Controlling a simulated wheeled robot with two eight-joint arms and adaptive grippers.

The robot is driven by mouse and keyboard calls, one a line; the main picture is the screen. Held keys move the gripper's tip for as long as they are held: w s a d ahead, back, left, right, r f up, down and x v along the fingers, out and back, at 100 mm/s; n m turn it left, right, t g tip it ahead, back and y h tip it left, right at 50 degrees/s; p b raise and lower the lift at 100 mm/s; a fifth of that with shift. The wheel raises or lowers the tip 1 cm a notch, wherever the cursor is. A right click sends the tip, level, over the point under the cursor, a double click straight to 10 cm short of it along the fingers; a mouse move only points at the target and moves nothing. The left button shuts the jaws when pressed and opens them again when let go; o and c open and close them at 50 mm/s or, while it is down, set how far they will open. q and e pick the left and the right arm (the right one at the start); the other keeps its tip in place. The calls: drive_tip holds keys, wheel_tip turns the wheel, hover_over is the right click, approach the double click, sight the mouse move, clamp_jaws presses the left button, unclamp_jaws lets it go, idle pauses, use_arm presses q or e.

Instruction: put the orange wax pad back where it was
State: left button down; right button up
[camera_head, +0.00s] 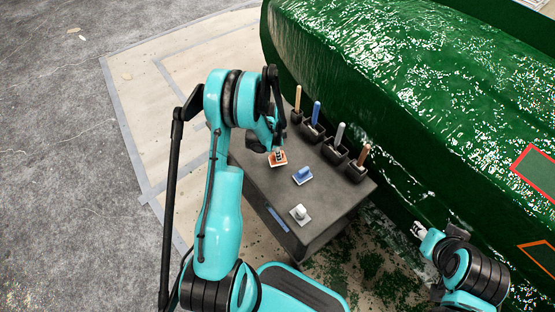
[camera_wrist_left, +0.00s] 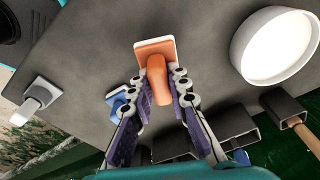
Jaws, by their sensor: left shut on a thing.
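The orange wax pad (camera_head: 278,161) is at the left part of the dark cart top in the head view, under my left gripper (camera_head: 276,150). In the left wrist view the pad (camera_wrist_left: 156,47) shows a pale-edged plate and a thick orange handle. The fingers of my left gripper (camera_wrist_left: 162,84) are on both sides of that handle, shut on it. I cannot tell whether the plate touches the cart top. My right gripper (camera_head: 418,230) is at the lower right, away from the cart, too small to read its fingers.
On the cart top (camera_head: 330,208) are a blue pad (camera_head: 302,175) and a white pad (camera_head: 300,214). Several dark holders with brushes (camera_head: 335,150) line the edge by the green hull (camera_head: 400,100). A white bowl (camera_wrist_left: 275,48) shows in the left wrist view.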

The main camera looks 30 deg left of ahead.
use_arm(q)
drive_tip(key=shift+f+b, duration=0.5)
drive_tip(key=shift+f, duration=1)
drive_tip(key=shift+f, duration=0.1)
drive_tip(key=c, duration=1.5)
unclamp_jaws()
drive_tip(key=shift+o, duration=0.2)
